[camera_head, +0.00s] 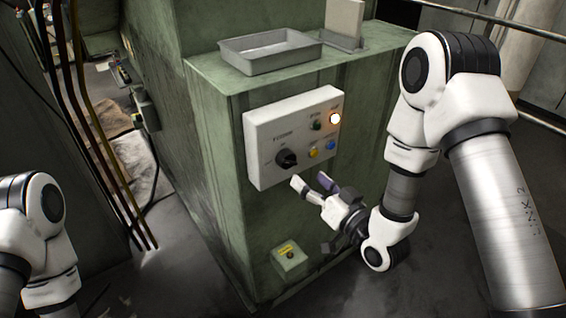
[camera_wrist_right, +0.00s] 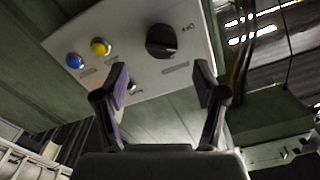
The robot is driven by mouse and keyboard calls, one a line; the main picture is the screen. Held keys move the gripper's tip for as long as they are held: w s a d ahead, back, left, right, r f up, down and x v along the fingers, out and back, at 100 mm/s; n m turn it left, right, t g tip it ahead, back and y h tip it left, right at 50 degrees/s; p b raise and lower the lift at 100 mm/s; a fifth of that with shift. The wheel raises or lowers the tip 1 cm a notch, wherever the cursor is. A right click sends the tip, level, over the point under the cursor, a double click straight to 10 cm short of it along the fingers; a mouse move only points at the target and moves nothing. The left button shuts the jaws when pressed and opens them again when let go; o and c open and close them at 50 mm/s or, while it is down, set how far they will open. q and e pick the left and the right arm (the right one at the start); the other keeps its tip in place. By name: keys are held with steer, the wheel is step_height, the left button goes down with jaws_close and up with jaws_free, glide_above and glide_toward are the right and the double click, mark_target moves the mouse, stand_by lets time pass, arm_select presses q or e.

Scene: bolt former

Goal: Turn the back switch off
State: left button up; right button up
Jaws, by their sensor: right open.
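A black rotary switch (camera_head: 286,158) sits at the lower left of a pale control panel (camera_head: 265,132) on the green machine. It also shows in the right wrist view (camera_wrist_right: 161,40), ahead of my fingertips and between their lines. My right gripper (camera_head: 311,184) is open and empty, just below and in front of the panel, apart from the switch. Its two fingers also show in the right wrist view (camera_wrist_right: 160,76). I cannot tell whether this rotary switch is the back switch. My left gripper is out of view; only part of my left arm shows.
The panel also has a lit lamp (camera_head: 334,118), a green button (camera_head: 316,125), a yellow button (camera_head: 312,152) and a blue button (camera_head: 331,145). A small box (camera_head: 290,259) is mounted below. A metal tray (camera_head: 268,49) sits on top. Hoses (camera_head: 100,150) run at left.

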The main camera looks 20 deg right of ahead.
mark_target(291, 164)
steer(key=x, duration=0.6)
steer(key=shift+w+a+r+p, duration=0.25)
steer(key=shift+w+p, duration=0.1)
steer(key=shift+w+a+r+m+p, duration=0.15)
steer(key=shift+w+m+p, duration=0.2)
steer(key=shift+m+p, duration=0.3)
steer(key=shift+m, duration=1.05)
steer(key=m, duration=0.3)
steer(key=shift+s+f+m+p, duration=0.15)
steer(key=shift+f+m+p, duration=0.05)
steer(key=shift+m+p, duration=0.2)
jaws_close()
steer(key=shift+f+n+b, duration=0.2)
steer(key=shift+n+b, duration=0.4)
steer(key=shift+n, duration=1.4)
steer(key=shift+n+b, duration=0.6)
steer(key=shift+r+n, duration=0.1)
steer(key=shift+n, duration=0.9)
jaws_free()
